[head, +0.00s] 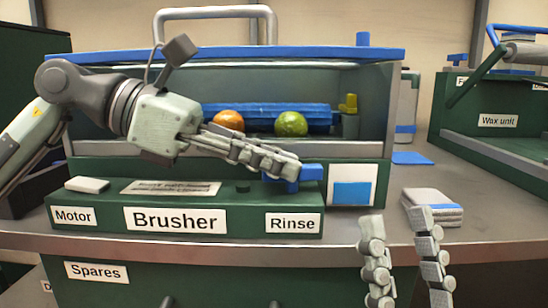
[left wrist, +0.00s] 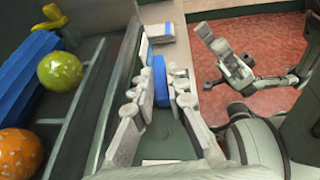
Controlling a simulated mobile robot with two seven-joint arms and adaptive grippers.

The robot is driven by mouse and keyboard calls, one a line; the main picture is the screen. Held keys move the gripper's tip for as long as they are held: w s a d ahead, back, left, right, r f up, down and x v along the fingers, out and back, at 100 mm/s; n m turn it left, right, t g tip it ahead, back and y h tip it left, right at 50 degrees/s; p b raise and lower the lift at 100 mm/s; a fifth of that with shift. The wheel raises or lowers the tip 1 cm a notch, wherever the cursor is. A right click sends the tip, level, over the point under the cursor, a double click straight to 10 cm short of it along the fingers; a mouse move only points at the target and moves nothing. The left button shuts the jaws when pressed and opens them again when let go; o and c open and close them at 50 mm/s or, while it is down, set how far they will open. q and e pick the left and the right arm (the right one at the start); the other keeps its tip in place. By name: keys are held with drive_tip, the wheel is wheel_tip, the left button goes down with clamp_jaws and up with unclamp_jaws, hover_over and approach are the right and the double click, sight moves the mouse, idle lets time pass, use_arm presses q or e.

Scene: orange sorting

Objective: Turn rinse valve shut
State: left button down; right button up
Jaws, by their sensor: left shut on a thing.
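The blue rinse valve handle (head: 311,172) sits on the right end of the green brusher panel, above the label "Rinse" (head: 293,224). My left gripper (head: 290,165) reaches in from the left and is shut on this handle. In the left wrist view the blue handle (left wrist: 160,82) lies between the two fingers of the left gripper (left wrist: 161,85). The fingers hide part of the handle in the head view. My right gripper (head: 400,225) is upright in front of the bench edge, with its fingers apart and nothing between them.
An orange (head: 228,121) and a green fruit (head: 291,124) rest in the brusher by a blue roller (head: 262,112). A yellow-green handle (head: 348,104) stands right of them. Folded grey cloths (head: 432,207) lie on the bench at right. The wax unit (head: 497,121) stands further right.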

use_arm(q)
drive_tip(key=c, duration=1.5)
unclamp_jaws()
drive_tip(key=shift+c, duration=0.2)
